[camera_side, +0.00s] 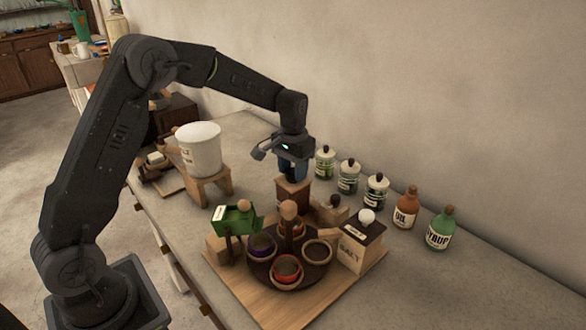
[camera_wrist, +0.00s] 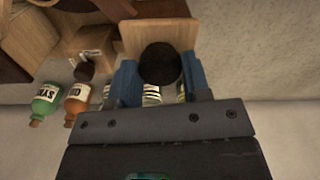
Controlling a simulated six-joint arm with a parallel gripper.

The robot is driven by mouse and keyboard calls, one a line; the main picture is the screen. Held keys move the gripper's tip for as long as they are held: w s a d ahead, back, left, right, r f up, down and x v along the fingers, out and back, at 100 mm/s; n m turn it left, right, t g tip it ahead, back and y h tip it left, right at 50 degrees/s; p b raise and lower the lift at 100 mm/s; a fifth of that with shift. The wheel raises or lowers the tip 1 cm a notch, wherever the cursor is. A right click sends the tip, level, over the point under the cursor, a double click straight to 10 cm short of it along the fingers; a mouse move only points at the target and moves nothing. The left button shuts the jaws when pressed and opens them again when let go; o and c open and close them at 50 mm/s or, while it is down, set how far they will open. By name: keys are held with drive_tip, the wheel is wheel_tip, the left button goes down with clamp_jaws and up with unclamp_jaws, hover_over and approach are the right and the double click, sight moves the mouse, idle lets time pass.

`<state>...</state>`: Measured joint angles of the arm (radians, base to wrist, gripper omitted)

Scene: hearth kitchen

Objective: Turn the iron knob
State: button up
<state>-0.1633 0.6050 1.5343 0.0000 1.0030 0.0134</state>
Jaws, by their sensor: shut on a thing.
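The iron knob (camera_wrist: 160,62) is dark and round. In the wrist view it sits between the blue fingers of my gripper (camera_wrist: 159,78), over a wooden block (camera_wrist: 150,28). My gripper (camera_side: 291,172) is shut on the knob, pointing down from above. In the side view the fingers hide the knob, and the wooden block (camera_side: 293,193) stands directly below them. I cannot tell how far the knob is turned.
A wooden board (camera_side: 262,305) carries a dark round tray (camera_side: 308,275) with several bowls, a green hopper (camera_side: 232,219) and a salt box (camera_side: 352,254). A white bucket (camera_side: 199,150) stands left. Jars (camera_side: 348,177), an oil bottle (camera_side: 406,210) and a syrup bottle (camera_side: 440,230) line the wall side.

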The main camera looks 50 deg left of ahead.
sight(293, 171)
drive_tip(key=shift+m, duration=1.9)
drive_tip(key=o, duration=0.9)
wheel_tip(293, 171, up, 14)
drive_tip(key=shift+f, duration=0.1)
